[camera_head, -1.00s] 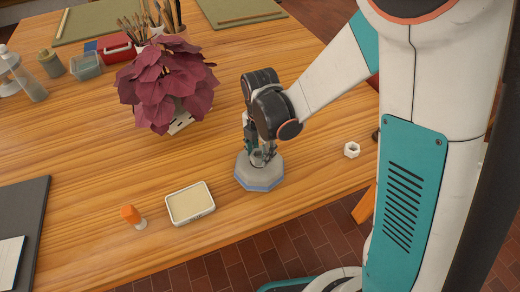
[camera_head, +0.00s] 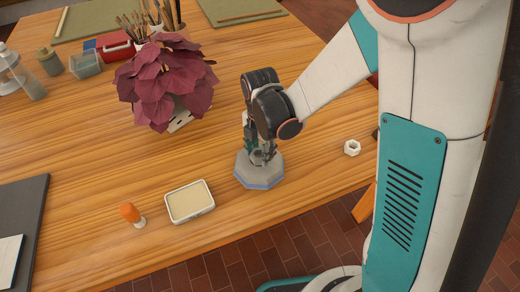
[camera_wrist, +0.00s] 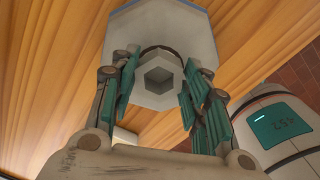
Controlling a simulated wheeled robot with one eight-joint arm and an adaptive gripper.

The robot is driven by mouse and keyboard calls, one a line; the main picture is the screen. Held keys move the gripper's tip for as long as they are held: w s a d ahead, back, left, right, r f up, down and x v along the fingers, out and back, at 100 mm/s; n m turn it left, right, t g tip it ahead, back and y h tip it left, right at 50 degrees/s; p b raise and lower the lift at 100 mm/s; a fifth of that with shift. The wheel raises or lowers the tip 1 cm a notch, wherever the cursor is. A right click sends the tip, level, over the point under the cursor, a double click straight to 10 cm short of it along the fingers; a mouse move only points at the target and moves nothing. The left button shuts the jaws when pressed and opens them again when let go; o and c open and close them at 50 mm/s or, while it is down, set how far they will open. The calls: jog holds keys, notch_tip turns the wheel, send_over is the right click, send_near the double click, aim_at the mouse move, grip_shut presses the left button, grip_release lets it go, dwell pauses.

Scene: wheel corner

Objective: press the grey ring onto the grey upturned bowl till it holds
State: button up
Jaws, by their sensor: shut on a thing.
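The grey upturned bowl (camera_head: 262,180), eight-sided with a blue rim, stands on the wooden table below my gripper (camera_head: 262,155). In the wrist view the bowl (camera_wrist: 193,28) shows beyond the fingers. My gripper (camera_wrist: 158,82) is shut on the grey ring (camera_wrist: 160,62), which has a six-sided opening and sits between the green finger pads. The ring is over the top of the bowl, in line with its middle or nearly so. Whether it touches the bowl or is seated, I cannot tell. In the head view the fingers mostly hide the ring.
A small white six-sided nut (camera_head: 352,148) lies to the right. A shallow tin (camera_head: 190,202) and an orange-topped object (camera_head: 131,213) are at the left front. A red-leaved plant (camera_head: 168,85) stands behind left. The table's front edge is close to the bowl.

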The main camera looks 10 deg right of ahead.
aim_at(261, 153)
dwell(0.4)
jog(key=o, duration=1.1)
jog(key=shift+o, duration=0.2)
jog(key=shift+r, duration=0.1)
notch_tip(261, 153, up, 12)
jog(key=shift+d, duration=0.1)
jog(key=s+d+r+m+t, duration=0.3)
jog(key=s+d+m, duration=0.3)
jog(key=m, duration=0.7)
jog(key=s+d+r+m+t, duration=0.4)
jog(key=s+d+m, duration=0.3)
jog(key=m, duration=0.6)
jog(key=shift+d+r, duration=0.4)
jog(key=shift+r, duration=0.45)
